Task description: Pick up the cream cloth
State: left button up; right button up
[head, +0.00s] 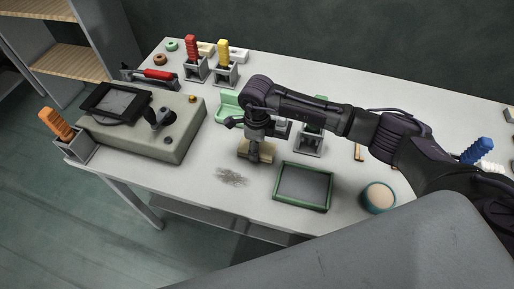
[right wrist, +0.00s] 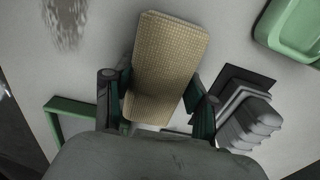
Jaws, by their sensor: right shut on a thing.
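The cream cloth (head: 243,151) is a tan, woven, folded pad on the white table, near the middle of the head view. It also shows in the right wrist view (right wrist: 168,60), between the fingers and reaching out past them. My right gripper (head: 254,157) comes down over it from above and is shut on it; the right wrist view shows a finger on each side (right wrist: 157,100). I cannot tell whether the cloth is clear of the table. Its near end is partly hidden by the gripper. My left gripper is not in view.
A green-framed tray (head: 304,206) lies right of the cloth, with a round pot (head: 378,197) beyond it. A grey smudge (head: 232,177) marks the table. A green dish (head: 230,106) and a grey-handled tool in a holder (right wrist: 243,118) stand close by. A large block (head: 180,140) is left.

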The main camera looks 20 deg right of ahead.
aim_at(260, 147)
jog(key=shift+w+r, duration=0.1)
jog(key=shift+r, duration=0.35)
jog(key=r, duration=0.1)
jog(key=r+b, duration=0.1)
jog(key=s+r, duration=0.1)
jog(key=shift+d+r+b, duration=0.3)
jog(key=shift+r, duration=0.05)
jog(key=s+d+r+b, duration=0.2)
jog(key=s+d+r, duration=0.2)
jog(key=s, duration=0.5)
notch_tip(260, 147, up, 2)
jog(key=shift+s+d+r, duration=0.2)
jog(key=shift+s+r, duration=0.05)
jog(key=shift+s, duration=0.15)
